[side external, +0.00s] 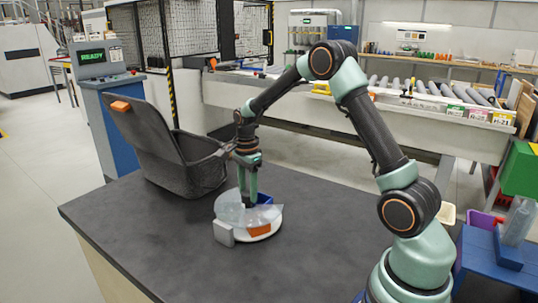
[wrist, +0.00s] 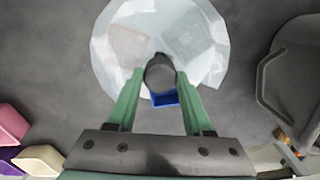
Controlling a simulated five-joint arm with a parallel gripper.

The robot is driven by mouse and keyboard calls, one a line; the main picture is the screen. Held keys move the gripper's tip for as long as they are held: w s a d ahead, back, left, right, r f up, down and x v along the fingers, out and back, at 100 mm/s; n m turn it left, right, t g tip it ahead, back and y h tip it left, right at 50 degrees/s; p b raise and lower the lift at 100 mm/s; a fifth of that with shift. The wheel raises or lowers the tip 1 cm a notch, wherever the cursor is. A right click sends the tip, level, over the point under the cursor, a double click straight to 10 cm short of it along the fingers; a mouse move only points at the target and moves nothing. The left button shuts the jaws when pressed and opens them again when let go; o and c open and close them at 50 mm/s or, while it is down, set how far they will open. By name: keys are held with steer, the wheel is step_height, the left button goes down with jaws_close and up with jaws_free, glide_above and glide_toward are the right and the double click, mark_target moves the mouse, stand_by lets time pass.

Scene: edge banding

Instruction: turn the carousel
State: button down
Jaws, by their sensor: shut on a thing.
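The carousel (side external: 236,214) is a low, round white turntable with a clear cover, flat on the dark table. In the wrist view the carousel (wrist: 112,72) fills the top middle. A dark round knob (wrist: 160,73) stands at its centre. My gripper (side external: 249,203) points down over the carousel from above. In the wrist view the green fingers of my gripper (wrist: 158,82) are shut on the knob, one on each side. An orange piece (side external: 260,230) shows at the carousel's front, a blue piece (side external: 264,198) behind, and a grey plate (side external: 223,234) at its front left edge.
A dark mesh tub (side external: 165,150) with an orange tab stands on the table (side external: 130,238) left of the carousel. A blue cabinet with a screen (side external: 97,58) stands behind left, and a roller conveyor (side external: 430,90) runs behind.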

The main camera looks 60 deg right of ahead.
steer(key=shift+r, duration=0.1)
steer(key=shift+c, duration=1.5)
jaws_free()
step_height(320, 180, up, 12)
steer(key=s+a+r+n+t, duration=0.2)
steer(key=s+a+n, duration=0.4)
steer(key=s+n, duration=0.2)
steer(key=s+a+r+n+t, duration=0.2)
steer(key=s+a+n, duration=0.5)
steer(key=n, duration=0.6)
steer(key=shift+s+a+r+t, duration=0.15)
steer(key=shift+s+a+t, duration=0.1)
steer(key=shift+s+t, duration=0.55)
